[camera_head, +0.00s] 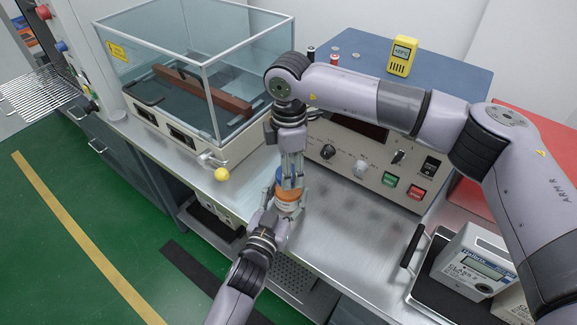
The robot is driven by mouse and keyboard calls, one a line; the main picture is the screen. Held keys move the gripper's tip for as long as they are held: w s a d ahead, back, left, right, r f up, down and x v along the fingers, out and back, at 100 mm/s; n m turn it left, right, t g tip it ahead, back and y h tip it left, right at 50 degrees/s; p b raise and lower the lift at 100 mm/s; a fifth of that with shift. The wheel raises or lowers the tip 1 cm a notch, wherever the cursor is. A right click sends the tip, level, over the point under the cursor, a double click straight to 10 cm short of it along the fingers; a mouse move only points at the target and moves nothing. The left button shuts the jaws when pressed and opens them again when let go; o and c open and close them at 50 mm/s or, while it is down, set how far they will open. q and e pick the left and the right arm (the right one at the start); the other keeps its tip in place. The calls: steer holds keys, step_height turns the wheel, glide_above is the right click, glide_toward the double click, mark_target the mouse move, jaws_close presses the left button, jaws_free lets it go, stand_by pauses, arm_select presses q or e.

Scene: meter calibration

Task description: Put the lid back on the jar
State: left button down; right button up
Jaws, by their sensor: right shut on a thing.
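The jar (288,197) is directly below the lid, small and largely covered by the fingers. My left gripper (284,203) comes up from below with its fingers around the jar and looks shut on it. Whether the lid touches or is seated on the jar's rim cannot be made out.
A glass-walled case (170,50) stands at the back left, with a yellow ball knob (221,174) in front. A control box with green and red buttons (389,179) is behind the grippers. A meter (478,262) sits front right. Bare metal bench (345,225) lies right of the jar.

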steer(key=m, duration=0.5)
steer(key=shift+m, duration=0.4)
steer(key=o, duration=0.7)
steer(key=shift+c, duration=0.2)
steer(key=shift+r, duration=2.25)
steer(key=shift+c, duration=0.3)
